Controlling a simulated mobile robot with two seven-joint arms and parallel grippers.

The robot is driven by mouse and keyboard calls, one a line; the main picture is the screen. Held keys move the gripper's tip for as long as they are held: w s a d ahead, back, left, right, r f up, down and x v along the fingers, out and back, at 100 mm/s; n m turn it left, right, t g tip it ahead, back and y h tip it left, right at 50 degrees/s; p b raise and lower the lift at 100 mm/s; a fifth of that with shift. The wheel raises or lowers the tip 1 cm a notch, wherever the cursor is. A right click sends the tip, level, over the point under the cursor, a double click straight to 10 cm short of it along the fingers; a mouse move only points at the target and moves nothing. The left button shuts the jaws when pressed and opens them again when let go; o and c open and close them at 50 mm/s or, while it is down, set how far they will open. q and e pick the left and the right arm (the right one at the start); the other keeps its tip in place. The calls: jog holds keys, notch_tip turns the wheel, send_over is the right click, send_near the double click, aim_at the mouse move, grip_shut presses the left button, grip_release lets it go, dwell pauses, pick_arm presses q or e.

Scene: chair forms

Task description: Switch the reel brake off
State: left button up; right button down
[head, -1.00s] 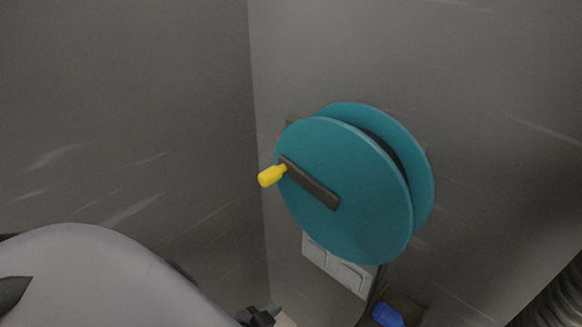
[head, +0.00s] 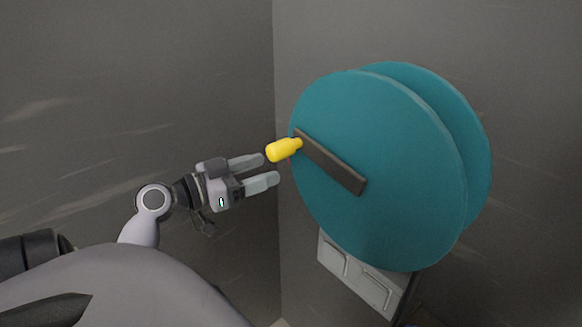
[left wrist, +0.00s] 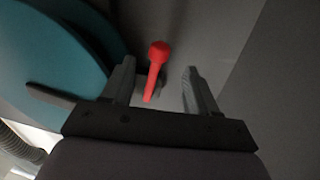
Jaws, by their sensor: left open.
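The teal reel (head: 385,190) is mounted on the wall and carries a dark crank arm (head: 330,163) with a yellow knob (head: 283,150). A red lever (left wrist: 156,62), which looks like the reel brake, shows in the left wrist view beside the reel. My left gripper (head: 269,170) is open, just left of the reel and below the yellow knob. In the left wrist view the lever appears between its two fingers (left wrist: 160,70), but I cannot tell whether they touch it. My right gripper is not in view.
A pale double switch or socket plate (head: 360,275) sits on the wall under the reel. A wall corner stands just left of the reel. The yellow knob is close above the left fingers. A ribbed hose (left wrist: 18,147) shows at the left wrist view's lower left.

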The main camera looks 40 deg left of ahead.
aim_at(289, 161)
pick_arm(q)
jog(key=p+x, duration=0.1)
jog(key=x, duration=0.5)
jog(key=shift+r, duration=0.15)
jog(key=shift+w+d+p, duration=0.1)
jog(key=shift+w+p, duration=0.2)
jog(key=shift+w, duration=0.2)
